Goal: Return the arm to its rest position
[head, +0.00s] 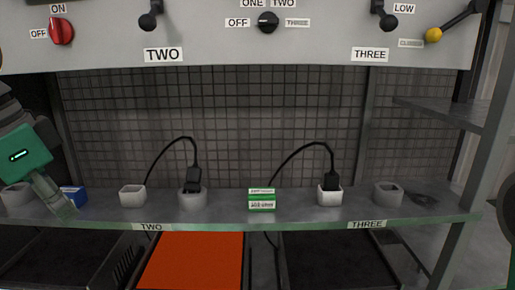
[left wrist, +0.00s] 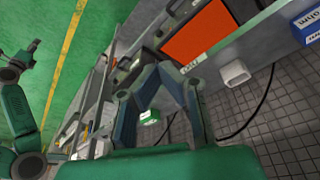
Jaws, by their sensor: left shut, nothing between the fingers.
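My left gripper (head: 58,200) is at the far left of the head view, in front of the shelf's left end. It is shut and empty. In the left wrist view its fingers (left wrist: 150,78) come together in front of the shelf, with nothing held. My right gripper is not seen in the head view. Green arm links, which are mine, show at the left of the left wrist view.
The shelf (head: 300,222) holds white sockets (head: 133,195), two black plugs (head: 193,178) with cables, a green-white box (head: 262,199) and a blue box (head: 73,195). An orange plate (head: 195,262) lies below. A panel (head: 210,50) with knobs overhangs the shelf.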

